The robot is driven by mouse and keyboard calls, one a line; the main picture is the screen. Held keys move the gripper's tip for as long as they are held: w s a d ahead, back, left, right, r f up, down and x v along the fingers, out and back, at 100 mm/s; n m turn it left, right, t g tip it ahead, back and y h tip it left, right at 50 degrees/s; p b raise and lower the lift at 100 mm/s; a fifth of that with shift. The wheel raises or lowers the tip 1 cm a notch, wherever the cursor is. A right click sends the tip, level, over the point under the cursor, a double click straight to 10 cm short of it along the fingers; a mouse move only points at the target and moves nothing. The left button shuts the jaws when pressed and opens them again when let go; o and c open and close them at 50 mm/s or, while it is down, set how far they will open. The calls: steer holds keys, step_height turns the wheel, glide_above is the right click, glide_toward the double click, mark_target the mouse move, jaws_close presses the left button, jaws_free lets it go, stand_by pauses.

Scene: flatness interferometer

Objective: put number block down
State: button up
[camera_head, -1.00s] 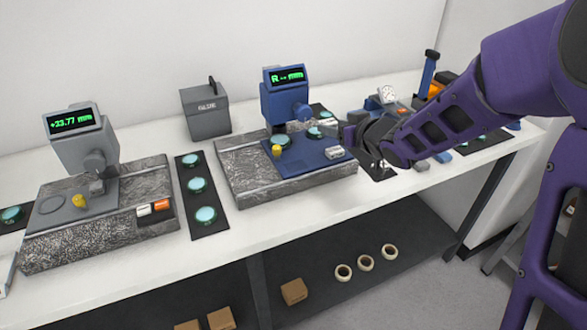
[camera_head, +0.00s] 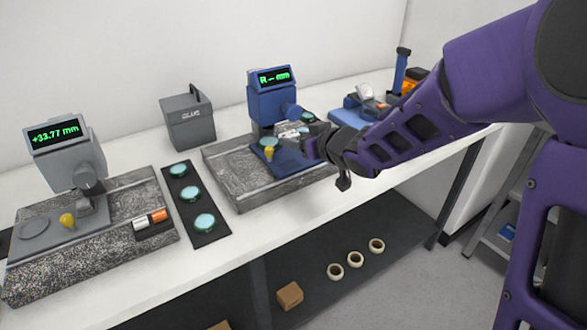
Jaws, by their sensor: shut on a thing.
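My gripper (camera_head: 297,138) reaches in from the right over the blue gauge's base plate. It is shut on a small pale grey block (camera_head: 287,131), taken to be the number block; its markings are too small to read. The block is close in front of the blue gauge (camera_head: 271,97), whose display shows "R -- mm". Whether it touches the plate (camera_head: 283,161) I cannot tell. My gripper and wrist hide the right part of the plate.
A yellow knob (camera_head: 269,153) stands on the plate. A grey gauge (camera_head: 70,155) reading +33.77 mm stands at left on a stone base. A dark strip with several teal discs (camera_head: 191,194) lies between the gauges. A grey box (camera_head: 188,122) stands behind.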

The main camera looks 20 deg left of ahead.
mark_target(297, 174)
steer(key=shift+f+b, duration=0.9)
steer(key=shift+f, duration=2.65)
steer(key=shift+f, duration=0.1)
steer(key=shift+f, duration=0.15)
steer(key=o, duration=1.3)
steer(key=shift+r, duration=0.4)
steer(key=p+v, duration=0.2)
steer(key=v, duration=1)
